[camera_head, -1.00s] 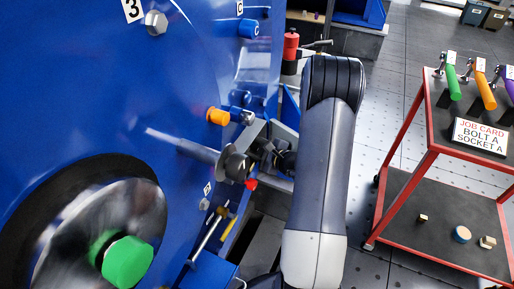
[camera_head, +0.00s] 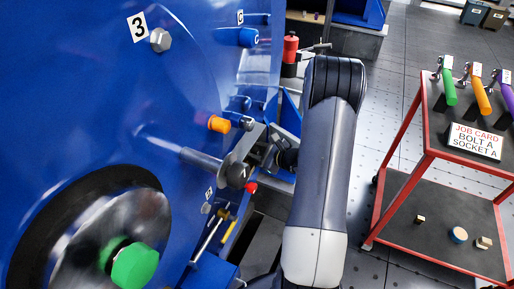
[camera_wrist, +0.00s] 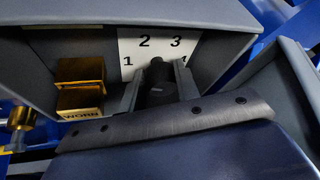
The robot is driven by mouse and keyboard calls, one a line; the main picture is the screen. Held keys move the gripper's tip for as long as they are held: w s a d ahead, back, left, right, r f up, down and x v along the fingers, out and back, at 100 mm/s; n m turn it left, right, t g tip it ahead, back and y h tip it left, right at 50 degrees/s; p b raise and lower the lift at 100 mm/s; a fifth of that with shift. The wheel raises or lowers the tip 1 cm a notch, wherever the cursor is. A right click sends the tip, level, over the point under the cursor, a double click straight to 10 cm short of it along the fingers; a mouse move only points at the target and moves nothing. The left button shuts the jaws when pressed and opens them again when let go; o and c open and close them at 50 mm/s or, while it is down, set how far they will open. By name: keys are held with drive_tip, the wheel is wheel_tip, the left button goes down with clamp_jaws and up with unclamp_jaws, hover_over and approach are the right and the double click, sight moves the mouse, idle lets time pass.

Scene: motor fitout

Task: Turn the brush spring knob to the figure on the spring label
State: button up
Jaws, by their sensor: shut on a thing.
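In the wrist view my gripper (camera_wrist: 158,88) is shut on a dark knob (camera_wrist: 157,72), one grey finger on each side. The knob stands in front of a white dial plate (camera_wrist: 131,46) with the figures 1, 2, 3 and 4 around it. The 4 is partly covered by a finger. Which figure the knob points to I cannot tell. The plate is inside a grey open box (camera_wrist: 222,22). In the head view my gripper's tips are hidden at the blue machine's side.
Brass blocks (camera_wrist: 80,70), one marked WORN, sit left of the knob inside the box. The blue motor housing (camera_head: 90,100) fills the left of the head view, with a green knob (camera_head: 135,266). A red-framed cart (camera_head: 430,153) with a job card stands right.

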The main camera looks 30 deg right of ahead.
drive_tip(key=shift+m, duration=0.3)
drive_tip(key=o, duration=1)
drive_tip(key=shift+c, duration=0.2)
